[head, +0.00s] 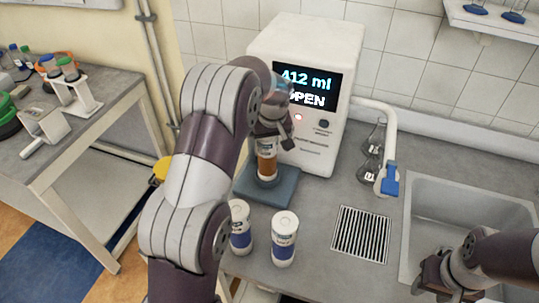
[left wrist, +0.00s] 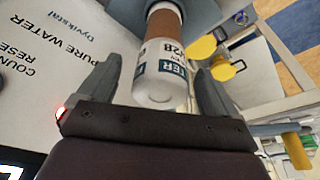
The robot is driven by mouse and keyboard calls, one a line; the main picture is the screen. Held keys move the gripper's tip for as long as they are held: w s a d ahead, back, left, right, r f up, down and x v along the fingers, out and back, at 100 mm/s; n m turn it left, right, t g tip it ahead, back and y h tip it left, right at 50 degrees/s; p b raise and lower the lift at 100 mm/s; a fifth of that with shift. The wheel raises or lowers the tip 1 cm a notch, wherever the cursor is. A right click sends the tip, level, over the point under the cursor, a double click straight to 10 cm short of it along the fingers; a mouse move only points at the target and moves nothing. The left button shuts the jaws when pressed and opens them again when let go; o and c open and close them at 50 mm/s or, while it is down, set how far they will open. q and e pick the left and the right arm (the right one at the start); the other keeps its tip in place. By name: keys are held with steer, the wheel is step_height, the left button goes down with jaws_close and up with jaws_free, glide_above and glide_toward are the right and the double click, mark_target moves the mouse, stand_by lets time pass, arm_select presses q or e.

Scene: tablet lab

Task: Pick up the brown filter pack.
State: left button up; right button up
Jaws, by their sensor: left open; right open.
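The brown filter pack (head: 266,166) has a brown band and white ends. It stands upright on a blue-grey pad in front of the white machine. My left gripper (head: 275,141) is directly above it and hides its upper part. In the left wrist view the pack (left wrist: 162,50) lies between the two spread fingers of the left gripper (left wrist: 158,68), with a visible gap on the left side. The fingers are open and do not visibly hold it. My right gripper (head: 437,275) is at the lower right by the sink, away from the pack.
Two white packs with blue bands, the left (head: 240,228) and the right (head: 284,240), stand in front of the pad (head: 284,190). The white machine (head: 335,42) reads "412 ml OPEN". A drain grate (head: 361,233), glass flasks (head: 371,160) and a sink (head: 470,190) are to the right.

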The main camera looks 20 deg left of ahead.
mark_target(267, 159)
arm_select(q)
steer(key=p+x, duration=0.1)
steer(key=x, duration=0.2)
steer(key=shift+w+a+f, duration=0.1)
steer(key=shift+a+f, duration=0.1)
steer(key=shift+f, duration=0.35)
steer(key=shift+w+r, duration=0.1)
steer(key=c, duration=1.4)
arm_select(e)
step_height(267, 159, up, 2)
steer(key=shift+s+r, duration=0.1)
